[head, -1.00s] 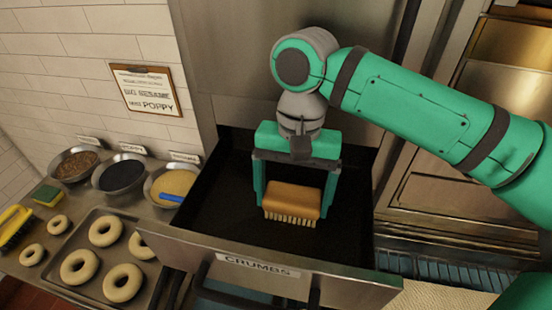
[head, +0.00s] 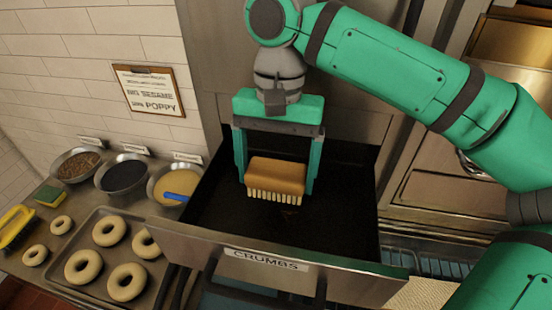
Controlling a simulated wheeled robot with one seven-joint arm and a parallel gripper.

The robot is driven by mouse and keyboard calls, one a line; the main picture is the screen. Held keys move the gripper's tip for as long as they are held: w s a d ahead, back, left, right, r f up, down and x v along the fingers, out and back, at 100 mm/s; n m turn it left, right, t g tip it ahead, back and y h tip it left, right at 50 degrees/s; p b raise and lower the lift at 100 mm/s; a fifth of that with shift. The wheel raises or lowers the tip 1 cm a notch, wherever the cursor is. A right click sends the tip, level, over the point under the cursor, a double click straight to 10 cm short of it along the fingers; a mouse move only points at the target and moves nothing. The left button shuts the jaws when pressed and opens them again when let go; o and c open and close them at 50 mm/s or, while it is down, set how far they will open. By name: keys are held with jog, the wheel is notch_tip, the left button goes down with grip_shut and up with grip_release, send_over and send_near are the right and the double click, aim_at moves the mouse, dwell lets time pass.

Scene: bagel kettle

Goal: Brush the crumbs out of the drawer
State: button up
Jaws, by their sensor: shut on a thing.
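My gripper (head: 278,180) is shut on a wooden brush (head: 277,175), with one green finger at each end of its tan block. The pale bristles point down. The brush is over the open drawer (head: 300,262), whose metal front carries a "CRUMBS" label. The dark drawer floor shows around and in front of the brush. A few faint brownish specks, perhaps crumbs (head: 289,213), show on the floor just below the bristles. I cannot tell whether the bristles touch the floor. My gripper hides part of the drawer's back.
Left of the drawer, a counter holds a tray (head: 152,291) of bagels and bowls of toppings, the nearest being a sesame bowl (head: 168,190) with a blue scoop. A yellow-handled brush (head: 14,226) lies far left. A steel wall (head: 232,60) rises behind the drawer.

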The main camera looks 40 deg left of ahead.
jog(key=shift+r, duration=1.5)
